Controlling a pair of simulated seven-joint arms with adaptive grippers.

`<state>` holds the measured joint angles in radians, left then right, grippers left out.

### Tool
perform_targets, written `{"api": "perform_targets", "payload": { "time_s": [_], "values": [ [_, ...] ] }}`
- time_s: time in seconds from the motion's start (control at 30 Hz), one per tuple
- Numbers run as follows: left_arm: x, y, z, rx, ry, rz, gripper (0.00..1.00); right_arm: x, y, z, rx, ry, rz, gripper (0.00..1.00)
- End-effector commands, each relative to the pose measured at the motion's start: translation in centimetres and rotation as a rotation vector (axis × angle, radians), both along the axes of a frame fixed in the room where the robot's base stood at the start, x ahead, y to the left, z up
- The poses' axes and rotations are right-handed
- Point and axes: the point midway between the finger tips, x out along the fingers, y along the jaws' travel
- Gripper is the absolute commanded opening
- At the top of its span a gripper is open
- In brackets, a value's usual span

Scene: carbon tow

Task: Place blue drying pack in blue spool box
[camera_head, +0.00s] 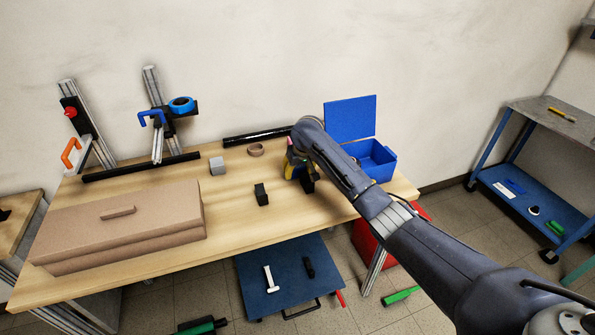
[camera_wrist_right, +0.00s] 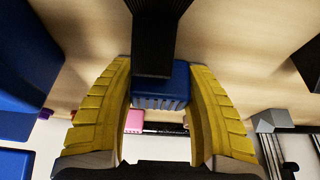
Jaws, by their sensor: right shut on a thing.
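My right gripper (camera_head: 291,172) is left of the open blue spool box (camera_head: 381,169), low over the table. Its lid (camera_head: 350,118) stands up at the back. In the right wrist view, the yellow fingers of my right gripper (camera_wrist_right: 160,95) are closed on a blue block with a ribbed end, the blue drying pack (camera_wrist_right: 163,98). A black block (camera_wrist_right: 156,40) covers part of the pack in that view. The pack is hidden in the head view. Dark blue surfaces at the left of the wrist view look like the box (camera_wrist_right: 28,60). My left gripper is out of view.
A black block (camera_head: 262,195), a grey cube (camera_head: 217,166) and a brown ring (camera_head: 256,150) sit on the table. A closed cardboard box (camera_head: 125,225) fills the left side. A black bar (camera_head: 255,136) lies at the back. The table front is clear.

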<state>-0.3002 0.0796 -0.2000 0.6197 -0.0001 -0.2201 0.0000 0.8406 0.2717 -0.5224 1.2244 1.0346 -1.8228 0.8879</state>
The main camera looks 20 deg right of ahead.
Motion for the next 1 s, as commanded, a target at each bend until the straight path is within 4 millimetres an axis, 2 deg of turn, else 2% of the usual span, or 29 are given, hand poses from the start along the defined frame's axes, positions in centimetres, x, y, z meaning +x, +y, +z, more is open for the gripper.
{"api": "perform_targets", "payload": {
  "time_s": [0.27, 0.47, 0.67, 1.0],
  "values": [
    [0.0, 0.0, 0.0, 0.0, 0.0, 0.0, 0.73, 0.0, 0.0, 0.1, 0.0, 0.0, 0.0, 0.22],
    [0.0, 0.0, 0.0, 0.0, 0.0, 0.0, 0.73, 0.1, 0.0, 1.5, 0.001, -0.002, 0.0, 0.22],
    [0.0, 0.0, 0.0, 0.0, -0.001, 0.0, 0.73, 0.1, 0.1, 4.6, 0.001, -0.003, 0.0, 0.22],
    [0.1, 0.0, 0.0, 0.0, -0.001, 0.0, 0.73, 0.1, 0.0, 12.6, 0.001, -0.004, 0.001, 0.22]
  ]
}}
